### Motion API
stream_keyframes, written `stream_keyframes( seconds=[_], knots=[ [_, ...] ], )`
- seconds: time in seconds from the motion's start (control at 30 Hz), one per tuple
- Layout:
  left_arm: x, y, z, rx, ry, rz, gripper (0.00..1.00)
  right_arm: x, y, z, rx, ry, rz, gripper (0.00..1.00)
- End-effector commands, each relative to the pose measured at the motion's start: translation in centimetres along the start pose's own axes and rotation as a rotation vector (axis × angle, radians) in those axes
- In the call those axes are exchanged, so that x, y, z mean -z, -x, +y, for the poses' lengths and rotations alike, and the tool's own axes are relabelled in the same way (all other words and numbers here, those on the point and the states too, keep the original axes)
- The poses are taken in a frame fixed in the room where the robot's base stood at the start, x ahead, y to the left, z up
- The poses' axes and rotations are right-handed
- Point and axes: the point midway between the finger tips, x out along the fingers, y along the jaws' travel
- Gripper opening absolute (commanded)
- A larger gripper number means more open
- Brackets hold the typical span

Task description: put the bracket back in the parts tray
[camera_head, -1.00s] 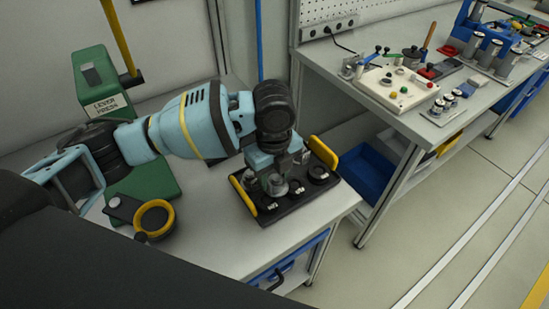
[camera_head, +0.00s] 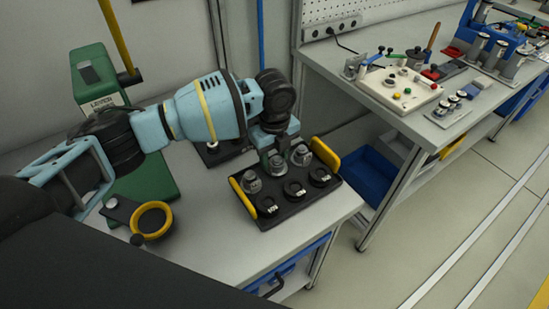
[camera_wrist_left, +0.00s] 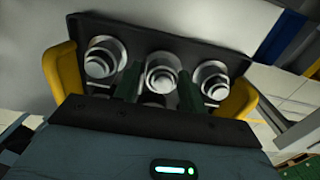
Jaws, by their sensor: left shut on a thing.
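The parts tray (camera_head: 243,202) is black with yellow end handles and stands on the grey bench. Its far row holds silver, stepped, round parts at the left (camera_head: 252,183) and right (camera_head: 301,156). Its near row shows several dark rings with no silver part on them. My left gripper (camera_head: 277,161) reaches down over the middle of the far row. In the left wrist view its dark green fingers (camera_wrist_left: 158,88) are shut on the middle silver part (camera_wrist_left: 160,73), between the two others. This part looks upright; whether its base touches the tray is hidden. My right gripper is out of view.
The green lever press (camera_head: 95,75) and a yellow ring on a dark base (camera_head: 153,220) stand left of the tray. A small dark plate (camera_head: 215,152) lies behind my arm. A second bench with a white control box (camera_head: 400,90) stands right, with a blue bin (camera_head: 368,172) beneath.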

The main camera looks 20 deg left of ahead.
Motion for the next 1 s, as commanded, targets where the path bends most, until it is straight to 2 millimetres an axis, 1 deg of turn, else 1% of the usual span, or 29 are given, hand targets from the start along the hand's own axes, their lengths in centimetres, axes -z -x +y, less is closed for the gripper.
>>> stream_keyframes(
  seconds=[0.1,0.47,0.5,0.67,0.9,1.0],
  knots=[
    [-0.02,-1.0,-0.07,0.003,0.0,-0.001,0.11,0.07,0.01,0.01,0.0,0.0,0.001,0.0],
    [0.01,-1.4,-0.05,0.003,0.0,-0.001,0.11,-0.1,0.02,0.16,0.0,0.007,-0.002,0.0],
    [0.02,-1.5,-0.03,0.002,0.0,-0.001,0.43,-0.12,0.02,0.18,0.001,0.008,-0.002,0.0],
    [0.0,-1.43,-0.04,0.002,0.0,-0.001,0.63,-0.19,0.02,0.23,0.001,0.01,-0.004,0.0],
    [0.0,-1.42,-0.03,0.002,0.0,-0.001,0.63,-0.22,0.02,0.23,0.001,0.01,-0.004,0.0],
    [-0.03,-1.09,-0.05,0.003,0.0,-0.002,0.63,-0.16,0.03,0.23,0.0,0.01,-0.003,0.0]
  ],
)
